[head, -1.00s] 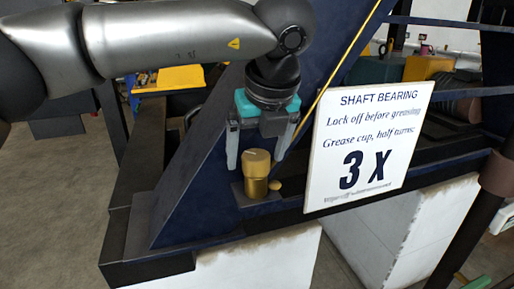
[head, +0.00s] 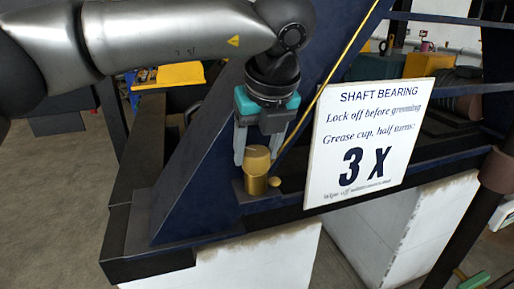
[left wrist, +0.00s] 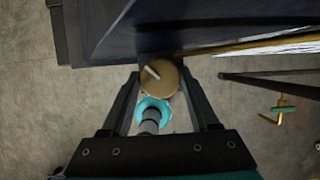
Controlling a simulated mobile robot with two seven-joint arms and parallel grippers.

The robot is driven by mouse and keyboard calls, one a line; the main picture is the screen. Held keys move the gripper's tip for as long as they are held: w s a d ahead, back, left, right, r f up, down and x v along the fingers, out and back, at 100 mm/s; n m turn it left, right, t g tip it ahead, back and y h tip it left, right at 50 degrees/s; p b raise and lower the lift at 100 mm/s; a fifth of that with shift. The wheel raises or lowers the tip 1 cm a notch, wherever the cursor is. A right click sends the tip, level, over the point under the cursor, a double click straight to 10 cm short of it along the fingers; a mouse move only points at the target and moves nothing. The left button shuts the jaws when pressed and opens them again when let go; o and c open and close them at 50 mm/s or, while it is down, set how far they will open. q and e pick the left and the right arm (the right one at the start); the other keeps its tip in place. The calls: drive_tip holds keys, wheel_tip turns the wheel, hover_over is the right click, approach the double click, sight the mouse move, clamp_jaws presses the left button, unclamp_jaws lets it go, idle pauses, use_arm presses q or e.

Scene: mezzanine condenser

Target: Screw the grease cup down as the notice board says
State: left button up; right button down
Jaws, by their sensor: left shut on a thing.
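The brass grease cup (head: 257,165) stands upright on a plate on the dark blue frame, with a small brass knob beside its base. My left gripper (head: 257,155) points down over it and is shut on its upper part, a finger on each side. In the left wrist view, the cup's round top (left wrist: 159,79) lies between the fingertips (left wrist: 160,74) and bears a white line slanting to upper left. The white notice board (head: 368,143) reads "SHAFT BEARING", "Lock off before greasing", "Grease cup, half turns: 3 X"; its small bottom line is hard to read. My right gripper is not in view.
The notice board stands close to the right of my left gripper. A yellow rod (head: 328,85) slants up behind the gripper. The blue sloping beam (head: 190,195) lies on the left, and pale blocks (head: 270,255) stand below the frame.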

use_arm(q)
drive_tip(key=shift+f+m+b, duration=0.1)
drive_tip(key=shift+m+b, duration=0.3)
drive_tip(key=shift+b, duration=0.3)
drive_tip(key=m+h+b, duration=0.1)
drive_tip(key=m+b, duration=0.2)
drive_tip(key=b, duration=0.1)
drive_tip(key=shift+a+m+h, duration=0.15)
drive_tip(key=shift+m+h, duration=0.25)
drive_tip(key=m+h+b, duration=0.1)
drive_tip(key=m, duration=0.1)
drive_tip(key=shift+a+m, duration=0.1)
drive_tip(key=shift+m, duration=0.3)
drive_tip(key=shift+m+h+b, duration=0.3)
drive_tip(key=shift+m+h, duration=0.1)
drive_tip(key=shift+m, duration=0.5)
drive_tip(key=shift+m+h, duration=0.3)
drive_tip(key=shift+m, duration=0.6)
drive_tip(key=m, duration=0.1)
drive_tip(key=m+g+p, duration=0.1)
drive_tip(key=shift+w+a+r+m+h, duration=0.1)
drive_tip(key=shift+r+m+h, duration=0.2)
drive_tip(key=shift+h, duration=0.1)
drive_tip(key=shift+w+f+m+g+h+p, duration=0.15)
drive_tip(key=shift+m+g+p, duration=0.3)
drive_tip(key=shift+m, duration=0.5)
drive_tip(key=shift+s+r+m+g+h+p, duration=0.2)
drive_tip(key=shift+m+p, duration=0.35)
drive_tip(key=shift+m, duration=0.4)
